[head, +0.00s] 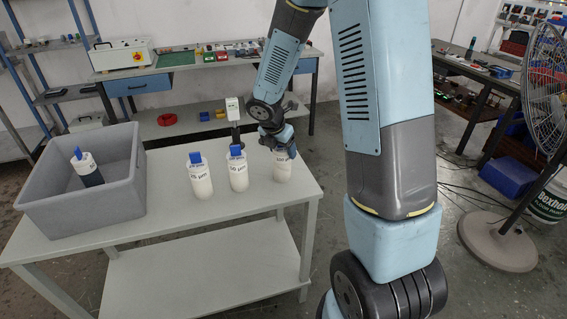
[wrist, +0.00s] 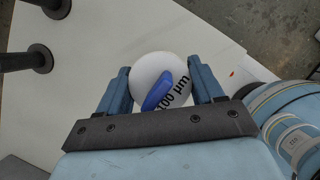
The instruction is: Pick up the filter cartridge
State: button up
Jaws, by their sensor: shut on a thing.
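A white filter cartridge (head: 283,168) stands upright at the right end of the light table. My gripper (head: 278,140) is over its top and hides its upper part. In the wrist view the cartridge (wrist: 158,72) shows from above, with a blue tab and a "100 µm" label. My gripper's two blue fingers (wrist: 162,88) are shut on it, one on each side. Two similar white cartridges with blue tabs stand upright to the left, one (head: 238,172) closer and one (head: 199,180) farther. I cannot tell whether the held cartridge touches the table.
A grey bin (head: 120,192) stands at the table's left end, holding a white and dark cartridge (head: 87,168) with a blue tab. The front of the tabletop (head: 160,225) is clear. A fan (head: 540,110) stands at the right. A workbench (head: 185,66) is behind.

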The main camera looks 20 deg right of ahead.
jog(key=shift+r, duration=0.15)
jog(key=shift+c, duration=0.4)
jog(key=shift+r, duration=0.25)
notch_tip(320, 180, up, 3)
jog(key=shift+f, duration=0.2)
jog(key=s+a+r, duration=0.4)
jog(key=s+r, duration=0.8)
jog(key=s, duration=0.2)
notch_tip(320, 180, up, 11)
jog(key=shift+w+d, duration=0.15)
jog(key=shift+w, duration=0.1)
jog(key=shift+f, duration=0.1)
dwell(0.3)
